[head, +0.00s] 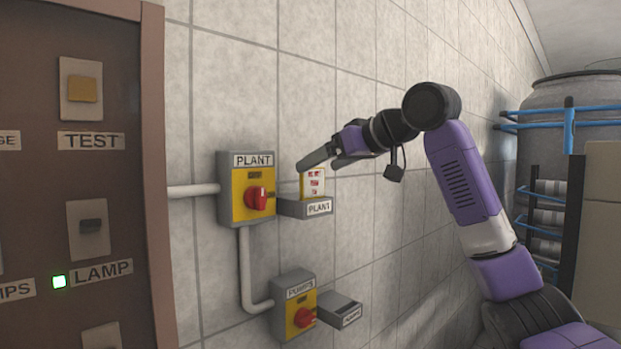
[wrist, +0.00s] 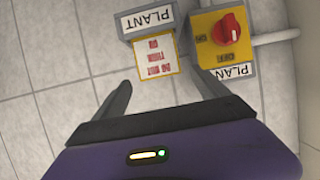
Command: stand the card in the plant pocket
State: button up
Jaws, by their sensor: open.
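The card (head: 313,182), white with red print and a yellow edge, stands in the grey pocket (head: 304,209) labelled PLANT on the tiled wall. The wrist view also shows the card (wrist: 157,58) rising from the pocket (wrist: 146,20). My gripper (head: 318,165) is open and empty, with its fingers close to the card's upper end. In the wrist view my gripper (wrist: 166,84) has one finger to each side, and the card shows in the gap just beyond the tips. The card's lower end is hidden inside the pocket.
The PLANT switch box (head: 246,188) with a red knob is just left of the pocket. Below are the PUMPS switch box (head: 293,305) and its small pocket (head: 340,309). A brown panel (head: 80,200) stands at left, a grey tank (head: 575,100) at right.

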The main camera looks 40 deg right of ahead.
jog(key=b+v, duration=0.1)
jog(key=v, duration=0.4)
jog(key=shift+s, duration=0.2)
dwell(0.3)
